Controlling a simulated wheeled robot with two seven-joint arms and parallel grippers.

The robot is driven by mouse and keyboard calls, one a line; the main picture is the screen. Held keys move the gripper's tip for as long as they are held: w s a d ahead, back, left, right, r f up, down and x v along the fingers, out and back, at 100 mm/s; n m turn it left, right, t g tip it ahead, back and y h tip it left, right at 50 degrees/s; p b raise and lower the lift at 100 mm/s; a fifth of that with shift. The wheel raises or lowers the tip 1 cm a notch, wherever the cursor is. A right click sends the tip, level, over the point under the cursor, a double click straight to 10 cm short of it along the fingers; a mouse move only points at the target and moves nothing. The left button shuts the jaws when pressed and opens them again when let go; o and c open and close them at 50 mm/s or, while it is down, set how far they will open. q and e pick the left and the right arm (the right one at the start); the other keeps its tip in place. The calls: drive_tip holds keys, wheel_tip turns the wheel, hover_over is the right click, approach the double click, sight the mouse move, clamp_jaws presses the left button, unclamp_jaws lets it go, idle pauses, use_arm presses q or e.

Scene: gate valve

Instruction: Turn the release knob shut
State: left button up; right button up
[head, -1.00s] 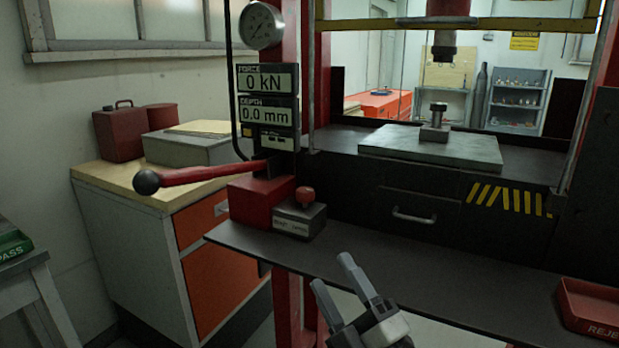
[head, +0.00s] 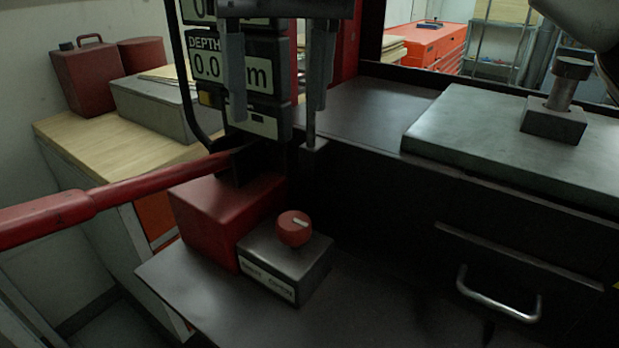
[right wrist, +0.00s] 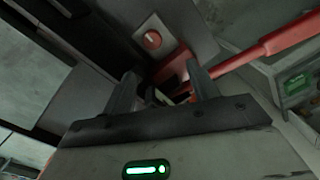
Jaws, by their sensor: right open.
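The release knob (head: 294,228) is a round red knob with a pale line across its top. It sits on a small grey labelled block (head: 285,262) beside the red pump body. It also shows in the right wrist view (right wrist: 152,40), beyond my fingers. My right gripper (head: 277,112) is at the top of the head view, fingers pointing down and apart, with nothing between them. In the picture it is above the knob, in front of the depth display, and not touching the knob. My left gripper is not in view.
A red pump lever (head: 110,195) reaches out left from the red pump body (head: 222,215). A drawer handle (head: 500,298) is at the lower right. The press plate (head: 470,140) carries a metal block and bolt (head: 560,105). The dark shelf (head: 205,300) ahead of the block is bare.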

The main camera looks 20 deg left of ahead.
drive_tip(key=b, duration=0.1)
approach(292, 220)
drive_tip(key=shift+t+h, duration=0.3)
drive_tip(key=f, duration=0.7)
drive_tip(key=shift+s+a+f+b, duration=0.2)
drive_tip(key=shift+s+f+b, duration=0.05)
drive_tip(key=shift+f+b, duration=0.15)
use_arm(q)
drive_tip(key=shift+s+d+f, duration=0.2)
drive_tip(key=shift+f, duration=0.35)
use_arm(e)
drive_tip(key=shift+f, duration=0.65)
drive_tip(key=c, duration=1)
